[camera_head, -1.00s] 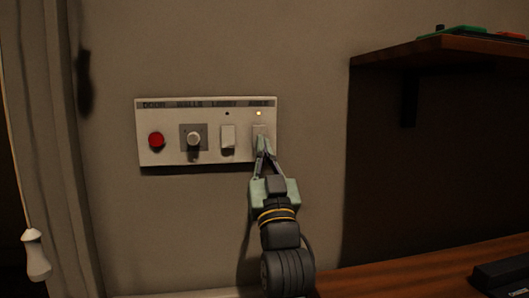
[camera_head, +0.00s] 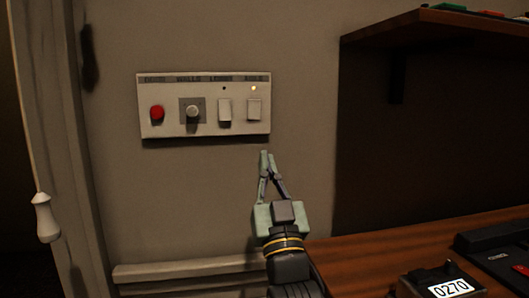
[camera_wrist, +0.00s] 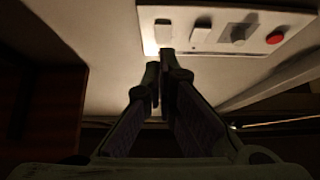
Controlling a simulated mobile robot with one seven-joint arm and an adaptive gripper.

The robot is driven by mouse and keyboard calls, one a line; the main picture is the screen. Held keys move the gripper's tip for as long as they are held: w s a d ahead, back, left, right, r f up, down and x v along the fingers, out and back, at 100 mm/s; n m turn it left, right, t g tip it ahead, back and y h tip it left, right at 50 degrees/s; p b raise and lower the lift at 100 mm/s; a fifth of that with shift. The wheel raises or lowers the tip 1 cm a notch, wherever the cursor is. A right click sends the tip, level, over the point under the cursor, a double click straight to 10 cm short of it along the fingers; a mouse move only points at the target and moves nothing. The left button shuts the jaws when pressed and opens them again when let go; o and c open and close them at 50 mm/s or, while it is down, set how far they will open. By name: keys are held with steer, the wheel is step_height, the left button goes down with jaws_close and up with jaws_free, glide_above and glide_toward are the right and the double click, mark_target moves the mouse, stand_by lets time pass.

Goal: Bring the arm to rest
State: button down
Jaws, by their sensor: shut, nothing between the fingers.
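My gripper (camera_head: 265,155) is shut and empty, its fingertips pointing up just below the right end of the wall panel and apart from it. In the wrist view the gripper (camera_wrist: 160,62) shows from behind, with its fingertips close together. The pale switch panel (camera_head: 205,133) holds a red button (camera_head: 157,114), a round knob (camera_head: 193,112) and two white rocker switches. A small yellow light glows above the right switch (camera_head: 254,110). The panel also shows upside down in the wrist view (camera_wrist: 205,14).
A wooden desk (camera_head: 370,262) lies to the right, with a black device (camera_head: 490,245) and a box with a label reading 0270 (camera_head: 450,288). A wooden shelf (camera_head: 420,28) juts out above. A white pull handle (camera_head: 45,218) hangs at left. Bare wall surrounds the panel.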

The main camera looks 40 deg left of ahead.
steer(key=shift+s+d+f, duration=0.2)
steer(key=shift+d+f, duration=0.1)
steer(key=shift+f, duration=0.3)
